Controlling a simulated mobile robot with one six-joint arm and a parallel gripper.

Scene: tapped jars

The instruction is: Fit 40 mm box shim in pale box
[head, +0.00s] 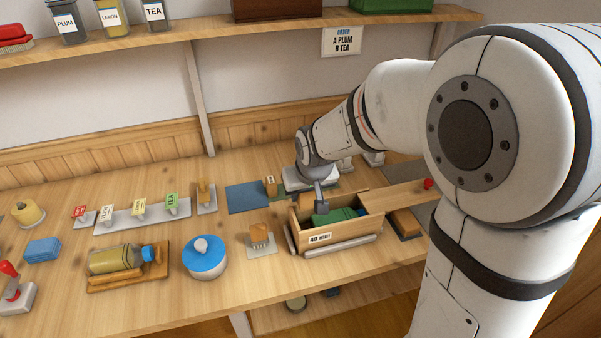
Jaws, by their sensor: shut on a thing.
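The pale box (373,222) is an open wooden box on the worktop, right of centre in the head view. A small label reading 40 mm (320,238) is on its front. Green pieces (347,213) lie low between its walls; I take the one under the gripper to be the box shim (322,218). My gripper (321,207) points down into the box from above, over its left half. It is shut on the green piece, though its fingertips are small and partly hidden. I cannot tell whether the piece touches the box floor.
A pale board with a red knob (428,184) adjoins the box's right end. A small wooden block on a pale plate (259,236) and a blue-lidded pot (204,255) stand to the left. A blue mat (247,197) lies behind. The worktop's front edge is close in front.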

